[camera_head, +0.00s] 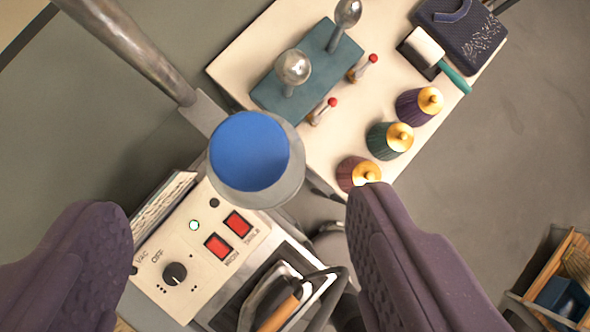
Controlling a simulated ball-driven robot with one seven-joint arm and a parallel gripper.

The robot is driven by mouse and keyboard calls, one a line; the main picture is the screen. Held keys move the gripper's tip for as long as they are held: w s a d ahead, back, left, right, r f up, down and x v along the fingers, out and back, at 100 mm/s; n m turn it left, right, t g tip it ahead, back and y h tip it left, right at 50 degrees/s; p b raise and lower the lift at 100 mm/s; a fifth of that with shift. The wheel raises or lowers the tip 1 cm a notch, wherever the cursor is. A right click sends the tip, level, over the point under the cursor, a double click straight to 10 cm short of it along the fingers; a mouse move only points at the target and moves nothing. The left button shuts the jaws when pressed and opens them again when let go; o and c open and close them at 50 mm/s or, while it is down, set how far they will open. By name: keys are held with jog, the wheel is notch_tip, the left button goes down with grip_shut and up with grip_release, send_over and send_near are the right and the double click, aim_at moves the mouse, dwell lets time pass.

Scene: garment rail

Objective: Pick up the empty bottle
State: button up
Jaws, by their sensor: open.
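I cannot make out an empty bottle for certain in this view. My gripper (236,212) shows as two purple padded fingers, spread wide apart at the lower left and lower right. Nothing is held between them. A round grey piece with a blue top (248,151) lies in the gap just ahead of the fingertips, by a metal arm. The right fingertip overlaps the view close to a maroon ribbed piece with a gold top (357,173); I cannot tell whether they touch.
A control panel (182,247) with red switches and an iron (272,300) sit below. A cream table (242,63) carries a teal stand (310,72), green (385,142) and purple (416,106) gold-topped pieces, and a brush (424,47). A wooden crate (541,268) stands lower right.

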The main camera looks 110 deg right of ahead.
aim_at(251, 167)
jog(key=p+x, duration=0.1)
jog(key=x, duration=0.3)
jog(key=p+x, duration=0.1)
jog(key=x, duration=0.3)
jog(key=shift+s+f, duration=0.2)
jog(key=shift+s, duration=0.1)
grip_shut()
